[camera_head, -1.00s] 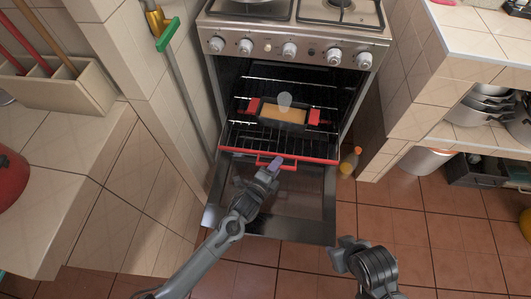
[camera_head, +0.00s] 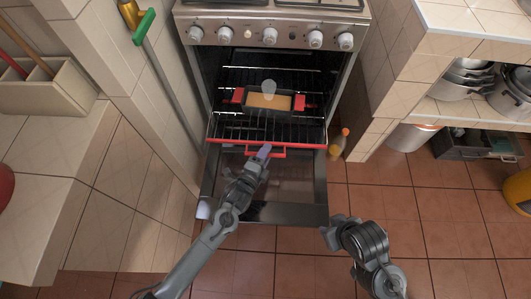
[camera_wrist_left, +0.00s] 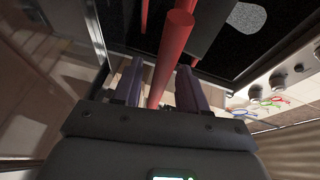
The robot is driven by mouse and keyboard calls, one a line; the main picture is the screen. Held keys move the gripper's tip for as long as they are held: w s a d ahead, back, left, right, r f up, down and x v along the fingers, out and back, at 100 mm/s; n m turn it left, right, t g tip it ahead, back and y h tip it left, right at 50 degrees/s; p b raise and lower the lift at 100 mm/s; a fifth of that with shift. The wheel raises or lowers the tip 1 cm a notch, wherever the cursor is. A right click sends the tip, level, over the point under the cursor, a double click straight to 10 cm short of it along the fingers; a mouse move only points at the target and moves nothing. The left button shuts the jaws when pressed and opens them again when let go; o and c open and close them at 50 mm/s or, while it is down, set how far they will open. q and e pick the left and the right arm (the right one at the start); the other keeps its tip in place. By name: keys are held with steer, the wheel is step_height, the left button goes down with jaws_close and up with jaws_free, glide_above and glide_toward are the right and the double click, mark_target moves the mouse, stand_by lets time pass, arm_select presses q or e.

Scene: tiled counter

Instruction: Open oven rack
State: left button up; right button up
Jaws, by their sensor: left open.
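The oven (camera_head: 270,30) stands with its door (camera_head: 285,190) folded down. The oven rack (camera_head: 240,128) is the wire rack with a red front bar and a red handle (camera_head: 280,153) at its middle. My left gripper (camera_head: 264,152) is at this handle from the front, with its fingers pointing toward the oven. In the left wrist view, my left gripper (camera_wrist_left: 160,82) is open, and a red bar (camera_wrist_left: 174,50) runs between its two purplish fingers. I cannot tell whether a finger touches it. My right arm's end is low at the right; its fingers cannot be made out.
A loaf pan with red handles (camera_head: 268,102) sits on a rack inside the oven. Bottles (camera_head: 338,142) stand right of the door.

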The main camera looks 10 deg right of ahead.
arm_select(q)
steer(key=p+v, duration=0.4)
steer(key=v, duration=0.6)
steer(key=shift+s+a, duration=0.15)
